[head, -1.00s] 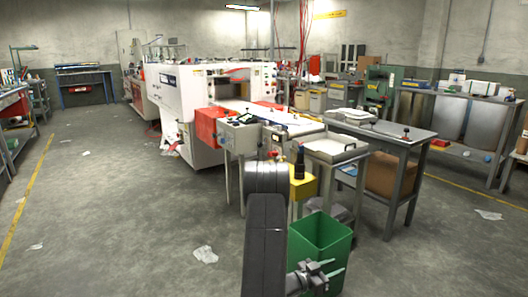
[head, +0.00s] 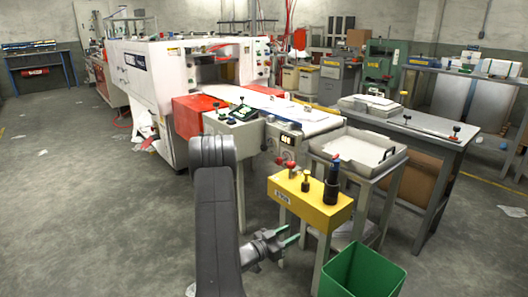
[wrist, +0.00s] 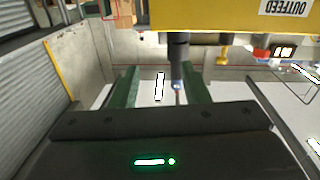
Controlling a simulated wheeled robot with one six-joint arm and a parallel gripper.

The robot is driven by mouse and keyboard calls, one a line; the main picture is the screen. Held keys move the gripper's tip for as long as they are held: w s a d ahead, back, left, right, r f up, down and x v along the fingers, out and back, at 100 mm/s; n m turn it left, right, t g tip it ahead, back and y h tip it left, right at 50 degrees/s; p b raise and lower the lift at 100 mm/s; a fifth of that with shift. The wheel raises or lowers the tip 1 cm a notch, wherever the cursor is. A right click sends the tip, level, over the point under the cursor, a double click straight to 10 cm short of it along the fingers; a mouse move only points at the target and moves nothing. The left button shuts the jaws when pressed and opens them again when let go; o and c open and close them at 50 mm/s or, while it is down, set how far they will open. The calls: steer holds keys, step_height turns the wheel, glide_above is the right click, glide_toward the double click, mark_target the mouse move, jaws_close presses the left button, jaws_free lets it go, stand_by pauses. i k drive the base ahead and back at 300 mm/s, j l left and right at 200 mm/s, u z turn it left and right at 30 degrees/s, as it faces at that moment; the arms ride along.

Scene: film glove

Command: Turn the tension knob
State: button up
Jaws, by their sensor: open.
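A yellow box (head: 325,214) on a stand carries a tall black knob with a blue top (head: 332,184), a small dark-and-brass knob (head: 306,182) and a red-topped knob (head: 292,170). No readable label shows which is the tension knob. My gripper (head: 286,236) is open and empty, lower than the box and to its left in the head view. In the wrist view, its green fingers (wrist: 158,88) are spread apart. There the yellow box (wrist: 235,18) appears upside down, with an "OUTFEED" label. A dark blue-ended knob (wrist: 178,62) appears in line with the finger gap, with its distance unclear.
A green bin (head: 362,272) stands in front of the box's stand. A white tray (head: 357,150) on a table and a conveyor (head: 310,120) with a lit display (head: 285,139) stand behind it. A grey bench (head: 425,124) is to the right. The floor at left is open.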

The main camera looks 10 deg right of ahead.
mark_target(279, 161)
steer(key=i, duration=0.7)
steer(key=i+l+u, duration=0.15)
steer(key=i, duration=0.55)
steer(key=l, duration=0.15)
steer(key=i, duration=0.05)
